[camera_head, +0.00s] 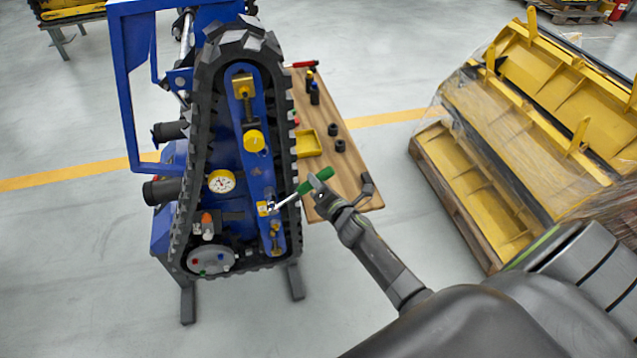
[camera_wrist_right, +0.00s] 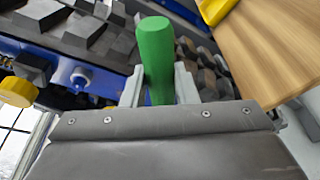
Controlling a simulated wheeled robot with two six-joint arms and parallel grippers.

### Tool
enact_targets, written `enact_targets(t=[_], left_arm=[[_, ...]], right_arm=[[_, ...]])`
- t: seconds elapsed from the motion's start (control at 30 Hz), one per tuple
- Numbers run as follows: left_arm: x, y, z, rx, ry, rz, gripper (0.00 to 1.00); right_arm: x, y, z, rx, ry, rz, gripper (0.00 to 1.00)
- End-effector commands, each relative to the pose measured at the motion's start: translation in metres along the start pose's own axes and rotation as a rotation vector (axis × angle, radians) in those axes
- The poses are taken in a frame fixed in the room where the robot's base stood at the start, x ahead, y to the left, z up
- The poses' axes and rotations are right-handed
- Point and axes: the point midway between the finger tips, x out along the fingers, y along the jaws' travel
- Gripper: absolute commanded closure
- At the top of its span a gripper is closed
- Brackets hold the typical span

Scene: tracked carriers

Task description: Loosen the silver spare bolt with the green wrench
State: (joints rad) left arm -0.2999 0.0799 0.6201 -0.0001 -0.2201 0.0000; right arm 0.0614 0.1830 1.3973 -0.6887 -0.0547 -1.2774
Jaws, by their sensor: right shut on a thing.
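My right gripper (camera_head: 317,186) is shut on the green handle of the wrench (camera_head: 319,175). The handle also shows between the jaws in the right wrist view (camera_wrist_right: 157,55). The wrench's silver shaft (camera_head: 286,200) points left and down to the blue side frame of the tracked carrier (camera_head: 255,165). Its tip is beside a small yellow block (camera_head: 263,209) there. The silver spare bolt cannot be made out clearly, and I cannot tell whether the wrench tip is on it. My left gripper is not in view.
A wooden table (camera_head: 345,180) behind the track holds a yellow tray (camera_head: 308,143), black sockets (camera_head: 339,146) and bottles. A pallet of wrapped yellow parts (camera_head: 470,190) stands at the right. A gauge (camera_head: 221,181) sits on the carrier. Grey floor is clear in front.

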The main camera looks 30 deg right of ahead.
Motion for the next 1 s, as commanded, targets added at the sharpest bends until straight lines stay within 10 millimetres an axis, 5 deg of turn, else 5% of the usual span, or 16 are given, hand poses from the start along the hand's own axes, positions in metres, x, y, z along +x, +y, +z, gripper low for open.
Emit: enact_targets(t=[1.0], left_arm=[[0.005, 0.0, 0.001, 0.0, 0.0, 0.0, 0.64]], right_arm=[[0.0, -0.002, 0.0, 0.024, -0.001, 0.009, 1.0]])
